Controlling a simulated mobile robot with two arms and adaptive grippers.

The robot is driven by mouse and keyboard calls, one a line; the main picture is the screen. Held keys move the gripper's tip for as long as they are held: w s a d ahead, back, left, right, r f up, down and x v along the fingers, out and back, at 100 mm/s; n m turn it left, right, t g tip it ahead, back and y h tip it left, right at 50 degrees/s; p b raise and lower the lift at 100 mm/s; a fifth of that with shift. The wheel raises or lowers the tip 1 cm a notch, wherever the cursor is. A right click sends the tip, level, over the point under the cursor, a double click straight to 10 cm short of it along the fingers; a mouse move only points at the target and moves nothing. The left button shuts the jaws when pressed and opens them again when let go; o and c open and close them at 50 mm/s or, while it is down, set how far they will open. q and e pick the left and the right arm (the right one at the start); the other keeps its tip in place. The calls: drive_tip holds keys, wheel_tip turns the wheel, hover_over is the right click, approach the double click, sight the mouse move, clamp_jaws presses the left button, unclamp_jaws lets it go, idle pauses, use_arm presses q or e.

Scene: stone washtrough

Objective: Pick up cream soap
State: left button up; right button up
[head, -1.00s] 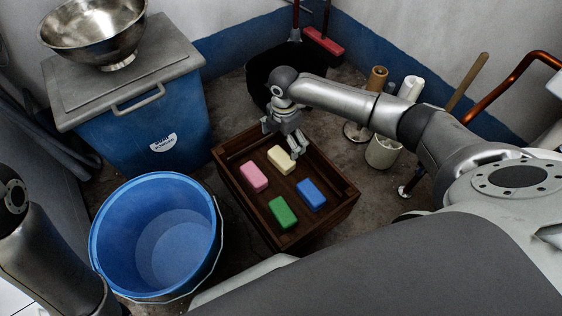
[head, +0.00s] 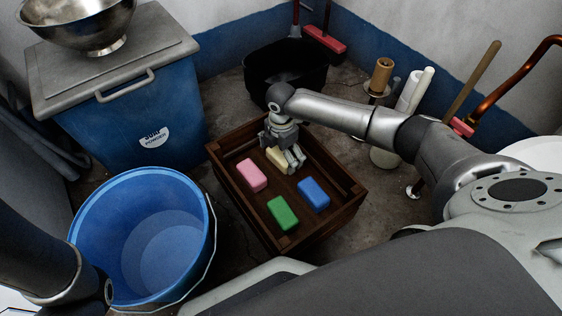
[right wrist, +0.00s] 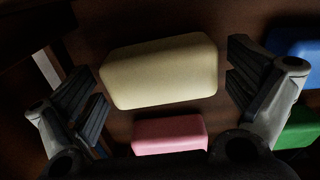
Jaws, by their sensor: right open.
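The cream soap (head: 277,158) lies in the wooden crate (head: 231,190), near its back wall, partly hidden by my right gripper in the head view. In the right wrist view the cream soap (right wrist: 160,72) sits between the two open fingers. My right gripper (head: 291,163) is open just over the soap, with a finger on each side of it and a gap showing at both ends. Of my left arm, only a link shows at the left edge of the head view; its gripper is out of view.
A pink soap (head: 252,175), a green soap (head: 283,212) and a blue soap (head: 313,193) lie nearby in the crate. A blue bucket (head: 90,235) stands left of it, a black tub (head: 285,62) behind. Pale rolls (head: 412,92) stand to the right.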

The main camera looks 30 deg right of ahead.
drive_tip(key=c, duration=0.9)
drive_tip(key=shift+c, duration=0.4)
drive_tip(key=shift+r, duration=0.1)
